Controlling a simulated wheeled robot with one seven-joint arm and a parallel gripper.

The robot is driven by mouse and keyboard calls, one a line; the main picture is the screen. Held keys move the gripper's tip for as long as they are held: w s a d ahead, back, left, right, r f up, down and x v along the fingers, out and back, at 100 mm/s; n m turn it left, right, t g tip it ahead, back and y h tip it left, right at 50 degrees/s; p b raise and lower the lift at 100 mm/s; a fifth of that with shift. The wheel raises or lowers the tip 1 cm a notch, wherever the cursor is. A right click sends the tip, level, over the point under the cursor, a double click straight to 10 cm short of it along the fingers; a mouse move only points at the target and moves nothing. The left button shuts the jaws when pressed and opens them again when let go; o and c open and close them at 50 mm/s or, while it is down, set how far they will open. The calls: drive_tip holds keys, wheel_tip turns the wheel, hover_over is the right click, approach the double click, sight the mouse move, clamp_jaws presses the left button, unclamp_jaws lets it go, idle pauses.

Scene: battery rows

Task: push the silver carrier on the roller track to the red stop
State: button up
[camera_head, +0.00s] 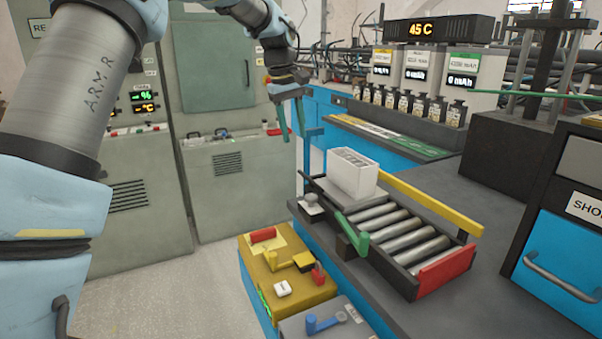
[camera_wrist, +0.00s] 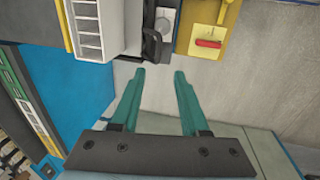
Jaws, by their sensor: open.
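The silver carrier (camera_head: 352,175), a pale box with slots on top, sits at the far left end of the roller track (camera_head: 390,228). It also shows at the top of the wrist view (camera_wrist: 87,25). The red stop (camera_head: 445,271) is a plate at the track's near right end, with bare rollers between it and the carrier. My gripper (camera_head: 294,137) is open and empty, in the air to the left of the carrier and above it. Its green fingers (camera_wrist: 160,72) are apart in the wrist view, touching nothing.
A yellow rail (camera_head: 430,201) runs along the track's far side. A green lever (camera_head: 356,238) stands at the near side. A yellow box with switches (camera_head: 300,298) is in front. A blue drawer unit (camera_head: 560,256) stands at right; bottles (camera_head: 410,103) line the back.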

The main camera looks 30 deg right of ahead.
sight(302, 172)
drive_tip(key=f, duration=0.3)
drive_tip(key=d+f+p, duration=0.1)
drive_tip(key=f, duration=0.3)
drive_tip(key=d+f+p, duration=0.1)
drive_tip(key=f, duration=0.2)
drive_tip(key=shift+s+d+f, duration=0.1)
drive_tip(key=shift+f, duration=0.15)
clamp_jaws()
idle(1.1)
